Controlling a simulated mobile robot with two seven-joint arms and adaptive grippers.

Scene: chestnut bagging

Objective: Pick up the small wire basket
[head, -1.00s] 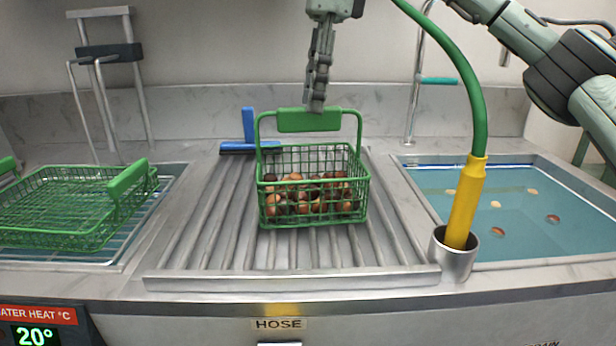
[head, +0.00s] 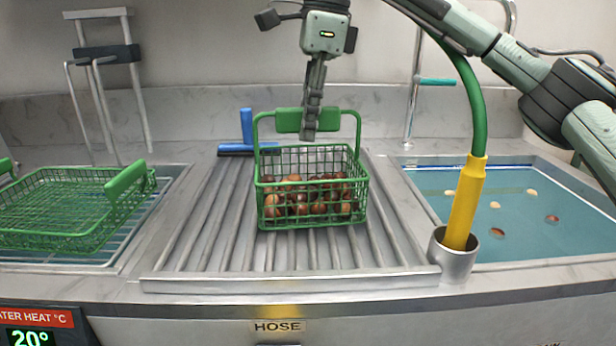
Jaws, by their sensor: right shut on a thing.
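The small green wire basket (head: 312,222) stands upright on the ribbed metal drainboard, with several brown chestnuts (head: 312,200) inside. Its handle (head: 289,121) stands up above the back of the basket, with a thick green grip bar. My right gripper (head: 308,134) reaches down from above and is shut on the grip bar, a little right of its middle. Its fingers cover part of the bar. The basket appears to rest on the ribs. My left gripper is not in view.
A larger green wire basket (head: 60,240) sits in the left basin. A yellow hose nozzle (head: 465,205) stands in a metal cup (head: 453,262) at right, beside a water basin (head: 590,235) with floating chestnuts.

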